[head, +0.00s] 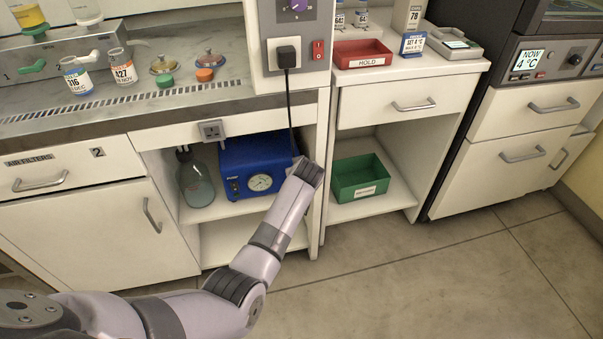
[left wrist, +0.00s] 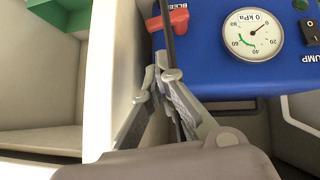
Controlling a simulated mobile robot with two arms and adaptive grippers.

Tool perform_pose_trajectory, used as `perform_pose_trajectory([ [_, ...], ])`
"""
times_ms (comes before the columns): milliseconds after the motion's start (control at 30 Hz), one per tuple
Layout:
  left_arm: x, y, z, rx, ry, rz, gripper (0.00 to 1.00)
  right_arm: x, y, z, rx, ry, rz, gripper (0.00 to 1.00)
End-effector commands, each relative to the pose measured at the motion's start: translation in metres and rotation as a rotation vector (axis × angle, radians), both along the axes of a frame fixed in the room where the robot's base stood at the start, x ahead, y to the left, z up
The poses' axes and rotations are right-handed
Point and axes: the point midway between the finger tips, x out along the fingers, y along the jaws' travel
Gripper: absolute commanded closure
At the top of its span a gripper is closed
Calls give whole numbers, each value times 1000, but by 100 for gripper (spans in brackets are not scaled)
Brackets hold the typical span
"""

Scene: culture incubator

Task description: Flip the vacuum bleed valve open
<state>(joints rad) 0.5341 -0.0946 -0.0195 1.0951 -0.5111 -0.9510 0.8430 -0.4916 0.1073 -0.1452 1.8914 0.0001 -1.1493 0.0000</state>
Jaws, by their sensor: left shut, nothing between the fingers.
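The blue vacuum pump (head: 240,160) stands on the shelf of the open cabinet bay, with a round gauge on its front. In the left wrist view the pump (left wrist: 225,78) appears upside down, with its kPa gauge (left wrist: 252,35). The red bleed valve handle (left wrist: 179,19) is at the top, beside a partly visible "BLEED" label. My left gripper (left wrist: 163,73) is shut and empty, just below the red handle in that view, apart from it. In the head view my left arm reaches the bay's right side and hides the valve; its fingers are not clearly visible.
A black power cord (head: 289,110) hangs from the plug down to the pump and passes close by my fingers (left wrist: 169,45). A cabinet side panel (left wrist: 118,75) stands close beside the gripper. A glass bottle (head: 195,182) stands left of the pump. A green bin (head: 358,190) is in the neighbouring bay.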

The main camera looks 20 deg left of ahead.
Motion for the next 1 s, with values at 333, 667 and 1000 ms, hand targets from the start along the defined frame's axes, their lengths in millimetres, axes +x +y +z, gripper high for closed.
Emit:
perform_pose_trajectory([
  [333,-35,-17,36,-3,-2,1,100,0,0,0,0,0,0,28],
  [667,-51,-24,54,0,0,0,100,0,0,0,0,0,0,28],
  [1000,-51,-24,55,0,0,0,100,0,0,0,0,0,0,28],
])
